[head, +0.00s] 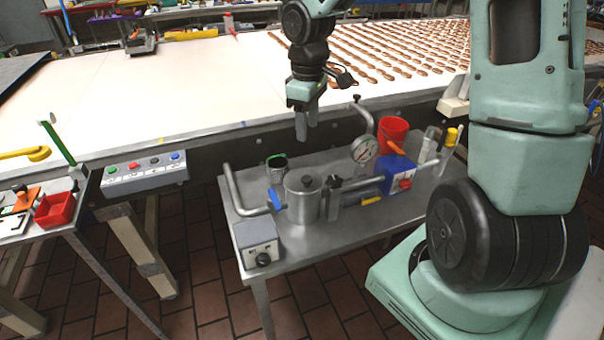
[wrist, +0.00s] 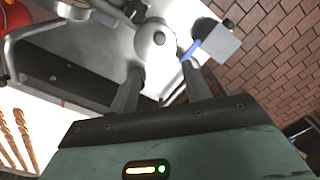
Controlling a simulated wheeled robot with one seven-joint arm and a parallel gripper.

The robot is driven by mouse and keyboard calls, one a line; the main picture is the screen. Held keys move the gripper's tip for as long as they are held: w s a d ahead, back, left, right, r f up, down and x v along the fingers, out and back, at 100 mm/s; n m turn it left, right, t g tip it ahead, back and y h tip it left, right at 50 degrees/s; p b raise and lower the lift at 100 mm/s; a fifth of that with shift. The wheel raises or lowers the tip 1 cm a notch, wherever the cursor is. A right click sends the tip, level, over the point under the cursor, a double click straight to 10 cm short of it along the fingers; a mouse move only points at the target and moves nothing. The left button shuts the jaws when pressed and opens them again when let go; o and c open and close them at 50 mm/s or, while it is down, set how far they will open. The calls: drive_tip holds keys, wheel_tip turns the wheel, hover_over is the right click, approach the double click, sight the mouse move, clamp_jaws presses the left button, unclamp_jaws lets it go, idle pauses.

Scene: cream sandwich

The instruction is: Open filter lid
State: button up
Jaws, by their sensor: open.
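The filter (head: 303,201) is a steel cylinder standing on the small metal table, with pipes on its sides. Its lid (head: 303,184) is on top, round with a dark knob (head: 307,181) in the middle. In the wrist view the lid (wrist: 156,42) shows from above, beyond the fingertips. My gripper (head: 306,137) hangs above and slightly behind the filter in the head view, pointing down. It is open and empty, and in the wrist view its two fingers (wrist: 160,66) stand apart, short of the lid.
A grey control box (head: 257,243) sits at the front left. The conveyor (head: 190,85) runs behind.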

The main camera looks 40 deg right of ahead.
sight(307, 178)
wheel_tip(307, 178, down, 15)
drive_tip(key=shift+r, duration=0.1)
idle(0.4)
clamp_jaws()
drive_tip(key=shift+r, duration=0.1)
